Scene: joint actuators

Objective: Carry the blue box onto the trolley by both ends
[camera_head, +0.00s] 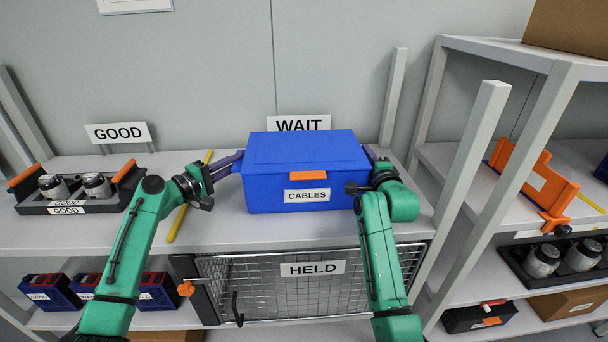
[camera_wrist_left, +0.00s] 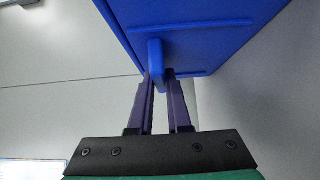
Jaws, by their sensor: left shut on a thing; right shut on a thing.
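The blue box (camera_head: 275,182), with a CABLES label (camera_head: 306,196) and an orange latch, is upright at the shelf (camera_head: 235,232), in front of the WAIT sign. I cannot tell whether its underside touches the shelf. My left gripper (camera_head: 236,162) is shut on the handle at the box's left end. In the left wrist view the purple fingers (camera_wrist_left: 160,85) close around this blue handle (camera_wrist_left: 155,55). My right gripper (camera_head: 370,155) is at the right end, shut on the box; its fingertips are mostly hidden. I see no trolley that I can make out.
A GOOD tray (camera_head: 68,208) with metal parts stands left on the shelf, near a yellow rod (camera_head: 180,215). A grey post (camera_head: 470,150) and a side rack stand at right. A mesh HELD gate (camera_head: 275,295) is below the shelf edge.

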